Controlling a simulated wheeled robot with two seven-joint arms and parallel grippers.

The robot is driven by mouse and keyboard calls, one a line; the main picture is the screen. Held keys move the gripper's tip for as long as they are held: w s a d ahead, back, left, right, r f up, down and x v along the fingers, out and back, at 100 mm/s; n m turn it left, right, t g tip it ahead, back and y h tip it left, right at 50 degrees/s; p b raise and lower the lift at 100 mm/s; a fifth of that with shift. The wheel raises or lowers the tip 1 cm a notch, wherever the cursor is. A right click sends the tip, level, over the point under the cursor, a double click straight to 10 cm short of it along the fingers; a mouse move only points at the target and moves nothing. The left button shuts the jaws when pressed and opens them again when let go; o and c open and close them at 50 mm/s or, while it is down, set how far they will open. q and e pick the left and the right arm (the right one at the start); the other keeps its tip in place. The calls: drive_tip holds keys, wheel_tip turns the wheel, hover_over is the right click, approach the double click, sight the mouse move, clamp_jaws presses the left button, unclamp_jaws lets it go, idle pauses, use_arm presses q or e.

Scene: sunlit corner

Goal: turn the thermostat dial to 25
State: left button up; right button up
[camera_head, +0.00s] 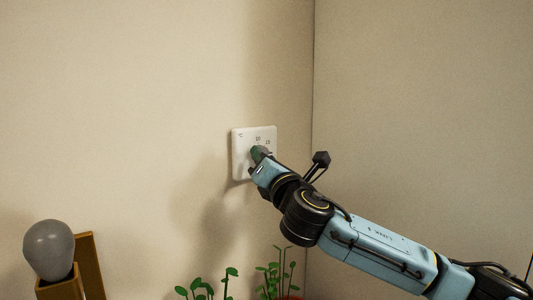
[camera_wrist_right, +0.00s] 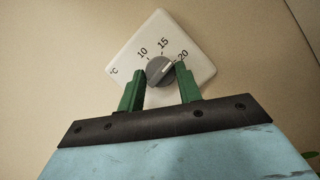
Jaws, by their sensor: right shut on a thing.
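The thermostat is a white square plate (camera_head: 240,141) on the left wall, also in the right wrist view (camera_wrist_right: 195,48), where it looks tilted. It carries a °C mark and the numbers 10, 15 and 20; I see no 25 in the wrist view. The round grey dial (camera_wrist_right: 158,75) sits at its middle. The dial's white pointer line is aimed up and right, roughly at the 20. My right gripper (camera_wrist_right: 161,72) has its green fingers on either side of the dial, shut on it. In the head view my right gripper (camera_head: 259,154) covers most of the dial. My left gripper is not in view.
A grey egg-shaped object (camera_head: 48,249) stands in a brown wooden holder (camera_head: 62,289) at the lower left. Green plants (camera_head: 272,277) stand below the thermostat. The room corner and the right wall (camera_head: 425,110) are to the right. The wall around the plate is bare.

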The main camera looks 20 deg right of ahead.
drive_tip(key=shift+r+m+g+h+p, duration=0.3)
drive_tip(key=shift+m+g+p, duration=0.4)
drive_tip(key=shift+m+p, duration=1)
drive_tip(key=shift+r+m+g+h+p, duration=0.1)
drive_tip(key=shift+m+g+h+p, duration=0.5)
drive_tip(key=shift+m, duration=1.9)
drive_tip(key=shift+r+m+g+h+p, duration=0.15)
drive_tip(key=shift+m+g+p, duration=0.65)
drive_tip(key=shift+m+p, duration=1.05)
drive_tip(key=shift+m+b, duration=0.3)
drive_tip(key=shift+m, duration=0.15)
drive_tip(key=o, duration=1)
drive_tip(key=shift+f, duration=0.1)
drive_tip(key=shift+s+a, duration=0.1)
